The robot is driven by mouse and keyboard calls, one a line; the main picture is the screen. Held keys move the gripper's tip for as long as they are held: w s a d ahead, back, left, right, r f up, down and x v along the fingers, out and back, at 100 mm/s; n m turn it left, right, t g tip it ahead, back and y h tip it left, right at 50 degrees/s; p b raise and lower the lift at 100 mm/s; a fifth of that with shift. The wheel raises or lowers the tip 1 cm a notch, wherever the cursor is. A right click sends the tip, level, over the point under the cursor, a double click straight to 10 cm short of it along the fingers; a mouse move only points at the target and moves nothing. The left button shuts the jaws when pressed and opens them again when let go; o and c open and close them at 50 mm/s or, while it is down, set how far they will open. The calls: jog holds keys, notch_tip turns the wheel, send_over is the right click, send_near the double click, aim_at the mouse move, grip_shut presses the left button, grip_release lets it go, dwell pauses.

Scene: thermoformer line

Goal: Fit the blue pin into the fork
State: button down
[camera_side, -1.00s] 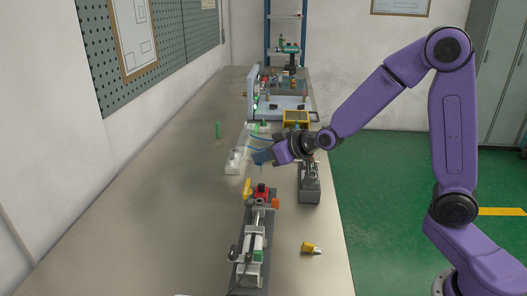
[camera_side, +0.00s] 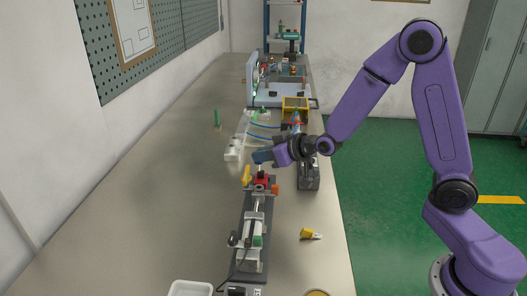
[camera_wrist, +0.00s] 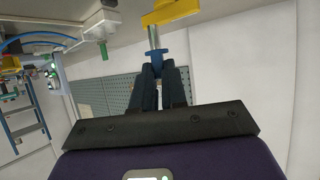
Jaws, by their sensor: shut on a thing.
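My gripper (camera_side: 262,157) is shut on the blue pin (camera_wrist: 156,58). In the wrist view the pin's blue head is between the fingertips (camera_wrist: 158,75), and its silver shank points away from them, toward a yellow part (camera_wrist: 170,12). In the side view the gripper is just above a red block (camera_side: 261,180) at the far end of a long fixture with a silver rod (camera_side: 254,203). A yellow piece (camera_side: 247,175) stands at the block's left. I cannot make out the fork clearly, or whether the shank touches anything.
An orange piece (camera_side: 275,189) is at the block's right. A yellow-and-white piece (camera_side: 309,234) lies on the bench to the right. A yellow box (camera_side: 295,103) and a grey machine (camera_side: 278,96) stand farther back. The bench's left side is mostly clear.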

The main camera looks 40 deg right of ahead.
jog(key=shift+f, duration=2.4)
jog(key=shift+f, duration=2)
jog(key=c, duration=1.1)
grip_release()
jog(key=v, duration=1.2)
jog(key=shift+s, duration=0.1)
